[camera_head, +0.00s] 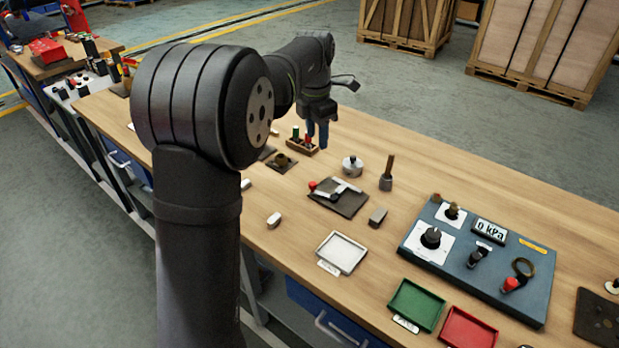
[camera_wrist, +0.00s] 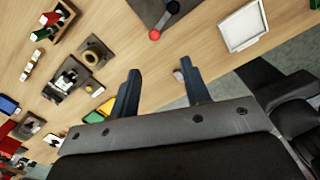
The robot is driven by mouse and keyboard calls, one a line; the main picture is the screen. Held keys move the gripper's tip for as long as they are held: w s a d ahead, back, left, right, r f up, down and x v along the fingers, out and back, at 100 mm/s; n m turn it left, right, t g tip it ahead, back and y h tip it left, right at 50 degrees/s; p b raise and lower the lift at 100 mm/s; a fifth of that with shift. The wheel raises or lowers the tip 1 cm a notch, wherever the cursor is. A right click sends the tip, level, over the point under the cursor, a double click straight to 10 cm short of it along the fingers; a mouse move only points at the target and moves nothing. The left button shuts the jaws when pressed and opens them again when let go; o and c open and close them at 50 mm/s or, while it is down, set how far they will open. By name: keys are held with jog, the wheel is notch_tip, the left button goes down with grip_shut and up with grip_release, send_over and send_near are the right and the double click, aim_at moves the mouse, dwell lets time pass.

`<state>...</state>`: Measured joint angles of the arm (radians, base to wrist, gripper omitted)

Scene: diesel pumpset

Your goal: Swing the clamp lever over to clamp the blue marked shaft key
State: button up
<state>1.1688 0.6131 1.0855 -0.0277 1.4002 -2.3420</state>
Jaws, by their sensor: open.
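The clamp lever is a dark arm with a red knob (camera_head: 312,186) on a dark plate (camera_head: 350,207) near the bench middle. Light metal bars lie across the plate. In the wrist view, the red knob (camera_wrist: 155,34) and the lever arm (camera_wrist: 172,10) show at the top, with the plate cut off. I cannot make out a blue mark on any key at the clamp. My gripper (camera_head: 318,133) is open, with dark blue fingers, behind and above the clamp. In the wrist view, my gripper (camera_wrist: 162,88) holds nothing and is apart from the knob.
A wooden rack (camera_head: 302,148) with green and red topped pieces stands near my gripper. A round metal part (camera_head: 352,166) and a wooden-handled tool (camera_head: 387,174) stand beside the clamp. A white tray (camera_head: 342,253) lies in front. A gauge panel (camera_head: 455,262) and green tray (camera_head: 416,304) lie right.

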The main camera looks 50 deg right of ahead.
aim_at(312, 183)
jog(key=shift+y, duration=0.3)
jog(key=f, duration=0.5)
jog(key=w+f, duration=0.1)
jog(key=f, duration=1)
jog(key=shift+w+d+f, duration=0.25)
jog(key=shift+w, duration=0.05)
jog(key=shift+c, duration=0.2)
grip_shut()
